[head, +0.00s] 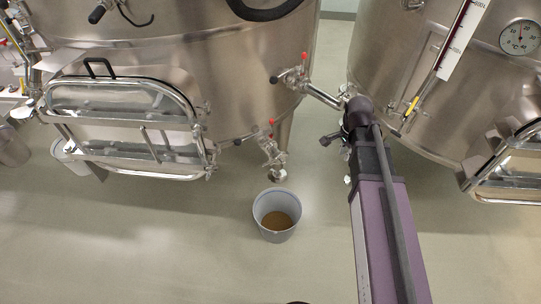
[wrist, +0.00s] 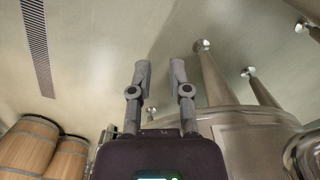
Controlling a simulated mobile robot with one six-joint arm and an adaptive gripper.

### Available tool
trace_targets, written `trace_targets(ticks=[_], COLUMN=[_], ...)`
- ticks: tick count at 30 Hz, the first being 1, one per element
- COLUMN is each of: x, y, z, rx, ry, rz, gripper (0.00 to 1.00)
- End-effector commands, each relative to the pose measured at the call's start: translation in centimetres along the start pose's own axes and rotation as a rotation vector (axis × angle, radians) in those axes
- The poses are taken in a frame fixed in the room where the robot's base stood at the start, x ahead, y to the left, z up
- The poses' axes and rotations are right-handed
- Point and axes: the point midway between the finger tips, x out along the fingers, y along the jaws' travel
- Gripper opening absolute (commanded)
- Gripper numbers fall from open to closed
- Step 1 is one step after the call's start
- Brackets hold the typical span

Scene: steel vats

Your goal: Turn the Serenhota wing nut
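My gripper (wrist: 160,70) shows in the wrist view with its two grey fingers apart and nothing between them. In the head view my arm reaches up from the lower right towards the gap between two steel vats, and the fingers cannot be made out there. The left vat (head: 190,50) has a rectangular hatch (head: 130,112) with a tubular frame and a black handle. The right vat (head: 400,62) has another hatch (head: 515,170) at the right edge. No Serenhota label is readable, and I cannot tell which fitting is the wing nut.
Red-handled valves stick out from the left vat, one higher (head: 300,75) and one lower (head: 270,145). A grey bucket (head: 262,210) with brown contents stands on the floor below. The right vat carries a dial thermometer (head: 520,37). Wooden barrels (wrist: 32,145) show in the wrist view.

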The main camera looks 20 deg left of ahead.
Motion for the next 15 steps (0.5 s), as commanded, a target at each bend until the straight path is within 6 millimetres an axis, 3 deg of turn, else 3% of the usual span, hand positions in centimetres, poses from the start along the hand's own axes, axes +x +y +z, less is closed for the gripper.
trace_targets(ticks=[1, 15], x=[0.1, 0.8], y=[-1.5, -11.1], z=[0.5, 7.1], rx=[0.047, 0.558], ry=[0.000, 0.000], rz=[0.000, 0.000], gripper=[0.24, 0.24])
